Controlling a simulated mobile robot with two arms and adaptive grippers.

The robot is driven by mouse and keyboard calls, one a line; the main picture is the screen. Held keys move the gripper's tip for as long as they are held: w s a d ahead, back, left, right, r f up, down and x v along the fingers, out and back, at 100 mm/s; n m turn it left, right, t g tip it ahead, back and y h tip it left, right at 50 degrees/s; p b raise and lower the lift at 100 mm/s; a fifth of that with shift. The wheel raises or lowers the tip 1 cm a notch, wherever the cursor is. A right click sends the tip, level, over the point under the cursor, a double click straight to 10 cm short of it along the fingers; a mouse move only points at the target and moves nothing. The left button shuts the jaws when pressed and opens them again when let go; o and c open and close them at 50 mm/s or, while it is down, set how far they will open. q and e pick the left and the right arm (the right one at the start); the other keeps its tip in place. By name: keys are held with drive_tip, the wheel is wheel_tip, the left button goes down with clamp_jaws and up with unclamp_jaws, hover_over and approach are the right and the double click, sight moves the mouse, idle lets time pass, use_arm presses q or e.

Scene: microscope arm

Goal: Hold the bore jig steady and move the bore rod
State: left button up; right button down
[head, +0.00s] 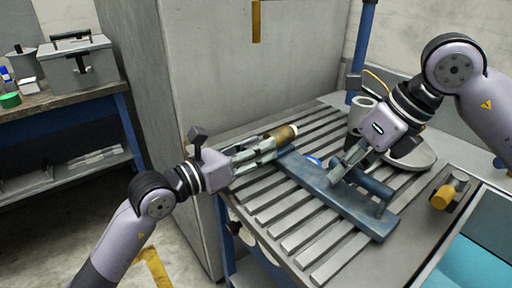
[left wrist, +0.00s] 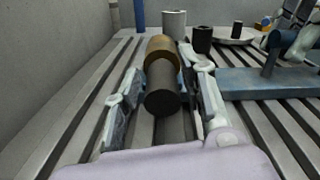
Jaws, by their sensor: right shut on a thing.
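The bore jig (head: 340,205) is a long blue bar with a raised blue part, lying across the slatted bench; part of it shows at the right of the left wrist view (left wrist: 265,82). My right gripper (head: 340,172) is shut on the jig near its middle. A dark cylinder with a brown-gold section, which looks like the bore rod (head: 283,135), lies at the jig's far left end. In the left wrist view the rod (left wrist: 162,85) lies between the fingers of my left gripper (left wrist: 163,72), which is open around it. The fingers hide part of the rod in the head view.
A white cup (head: 362,108) and a round grey plate (head: 418,158) stand behind my right gripper. A brass-coloured piece (head: 443,196) sits on the right, near a teal tray (head: 470,262). A grey wall rises behind the bench's left side. The front slats are clear.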

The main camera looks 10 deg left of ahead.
use_arm(q)
drive_tip(key=shift+o, duration=0.4)
drive_tip(key=v, duration=1.2)
use_arm(e)
drive_tip(key=c, duration=1.4)
unclamp_jaws()
drive_tip(key=shift+r, duration=0.15)
